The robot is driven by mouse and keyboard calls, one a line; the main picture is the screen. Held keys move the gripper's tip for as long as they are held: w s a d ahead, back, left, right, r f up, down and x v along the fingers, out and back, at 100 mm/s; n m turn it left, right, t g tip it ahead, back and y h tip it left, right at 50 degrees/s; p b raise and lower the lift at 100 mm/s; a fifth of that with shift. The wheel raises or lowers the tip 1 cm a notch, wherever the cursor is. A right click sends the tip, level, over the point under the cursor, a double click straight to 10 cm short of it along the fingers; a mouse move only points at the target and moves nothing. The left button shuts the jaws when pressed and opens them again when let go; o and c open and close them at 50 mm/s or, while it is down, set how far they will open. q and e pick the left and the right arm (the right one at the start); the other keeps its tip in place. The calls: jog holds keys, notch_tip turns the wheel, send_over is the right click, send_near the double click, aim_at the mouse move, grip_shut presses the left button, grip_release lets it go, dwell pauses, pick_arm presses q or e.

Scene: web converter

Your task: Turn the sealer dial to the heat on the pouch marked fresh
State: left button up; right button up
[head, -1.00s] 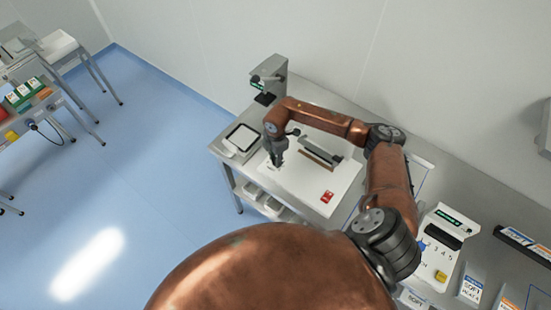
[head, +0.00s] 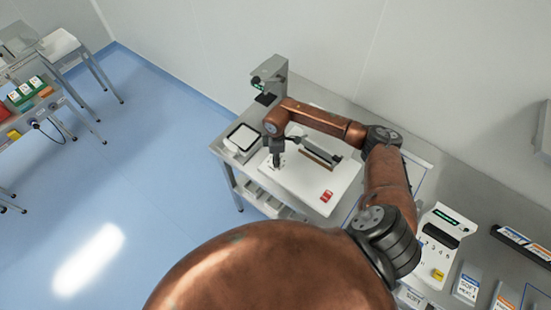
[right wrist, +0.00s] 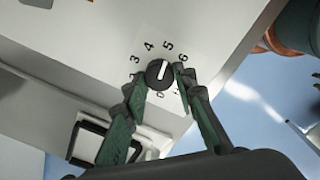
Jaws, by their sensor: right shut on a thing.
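The white sealer (head: 315,195) stands on the grey bench, with a red switch at its front corner. In the right wrist view its round black dial (right wrist: 158,75) sits among printed numbers. The dial's white pointer line points about at the 5. My right gripper (head: 277,164) is over the sealer's left end. In the right wrist view my right gripper (right wrist: 159,76) has its two fingers closed on opposite sides of the dial. Pouches with white labels (head: 467,286) lie at the right; I cannot read a fresh mark or its heat. My left gripper is not in view.
A dark-rimmed white square device (head: 242,138) stands just left of the sealer, and a grey stand (head: 270,80) behind it. A white numbered device (head: 438,245) stands to the right. A side table with coloured boxes (head: 28,92) is far left across open blue floor.

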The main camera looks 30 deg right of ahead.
jog(key=o, duration=1.2)
jog(key=shift+c, duration=0.2)
jog(key=shift+r, duration=0.15)
notch_tip(320, 180, up, 12)
jog(key=shift+a, duration=0.1)
